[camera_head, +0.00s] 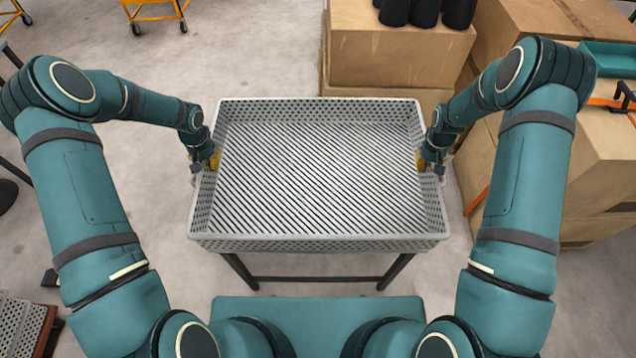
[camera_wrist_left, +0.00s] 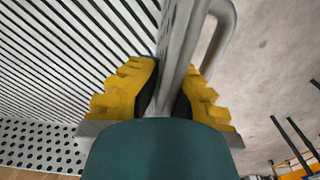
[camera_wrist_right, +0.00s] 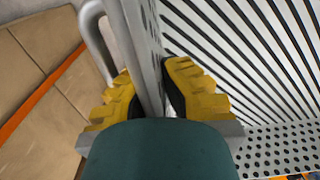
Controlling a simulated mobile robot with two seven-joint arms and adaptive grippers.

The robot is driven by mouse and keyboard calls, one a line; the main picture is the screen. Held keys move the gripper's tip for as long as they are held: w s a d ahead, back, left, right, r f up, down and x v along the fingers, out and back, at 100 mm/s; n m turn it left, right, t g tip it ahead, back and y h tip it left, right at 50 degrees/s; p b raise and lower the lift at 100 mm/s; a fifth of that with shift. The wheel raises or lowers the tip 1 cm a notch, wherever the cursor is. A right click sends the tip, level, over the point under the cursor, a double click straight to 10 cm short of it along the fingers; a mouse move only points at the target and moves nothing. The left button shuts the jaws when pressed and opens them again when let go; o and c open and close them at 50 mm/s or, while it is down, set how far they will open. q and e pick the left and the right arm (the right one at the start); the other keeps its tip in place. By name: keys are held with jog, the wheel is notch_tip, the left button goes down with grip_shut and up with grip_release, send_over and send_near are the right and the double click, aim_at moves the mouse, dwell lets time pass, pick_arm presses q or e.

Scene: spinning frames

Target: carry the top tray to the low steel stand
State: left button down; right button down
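The tray (camera_head: 320,244) is a large grey perforated crate with a slatted floor. It is empty and roughly level in the middle of the head view. My left gripper (camera_head: 212,160) is shut on its left side wall, with one yellow finger inside and one outside; the left wrist view shows the wall (camera_wrist_left: 182,50) between the fingers. My right gripper (camera_head: 422,161) is shut on the right side wall in the same way, and the right wrist view shows that wall (camera_wrist_right: 145,50) between the fingers. I cannot tell whether the tray rests on something. No second tray shows beneath it.
A dark-legged frame (camera_head: 320,279) shows below the tray's near edge. Cardboard boxes (camera_head: 395,60) stand behind and to the right, some with black rolls (camera_head: 425,12) on top. An orange cart (camera_head: 155,12) is at the back left. The floor left of the tray is mostly clear.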

pick_arm(q)
jog(key=shift+f+b, duration=0.5)
jog(key=shift+f, duration=0.1)
pick_arm(e)
jog(key=shift+f, duration=0.6)
pick_arm(q)
jog(key=c, duration=1.1)
grip_release()
jog(key=shift+c, duration=0.2)
pick_arm(e)
jog(key=c, duration=1.1)
grip_release()
jog(key=shift+c, duration=0.2)
pick_arm(q)
jog(key=shift+a, duration=0.1)
jog(key=shift+r, duration=0.15)
pick_arm(e)
jog(key=shift+d+r, duration=0.1)
jog(key=shift+r, duration=0.1)
